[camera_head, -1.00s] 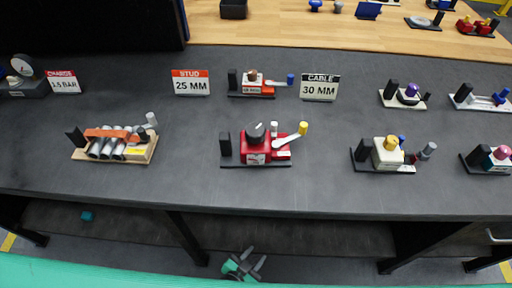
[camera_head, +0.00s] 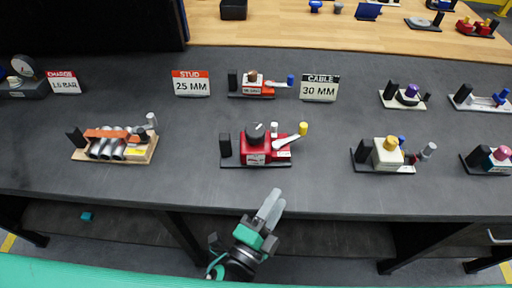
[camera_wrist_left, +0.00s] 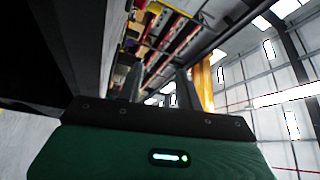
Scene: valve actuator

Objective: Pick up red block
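The red block (camera_head: 256,149) is a boxy red valve body on a dark base plate near the front middle of the dark bench. It has a dark round knob on top, a black upright block to its left and a white lever with a yellow tip to its right. My left gripper (camera_head: 271,206) is at the bench's front edge, below the red block in the head view and apart from it. Its two fingers (camera_wrist_left: 158,88) stand apart with nothing between them in the left wrist view. My right gripper is in no view.
Behind are a small red device (camera_head: 254,86) and signs reading "25 MM" (camera_head: 191,83) and "30 MM" (camera_head: 319,88). The bench top between the units is clear.

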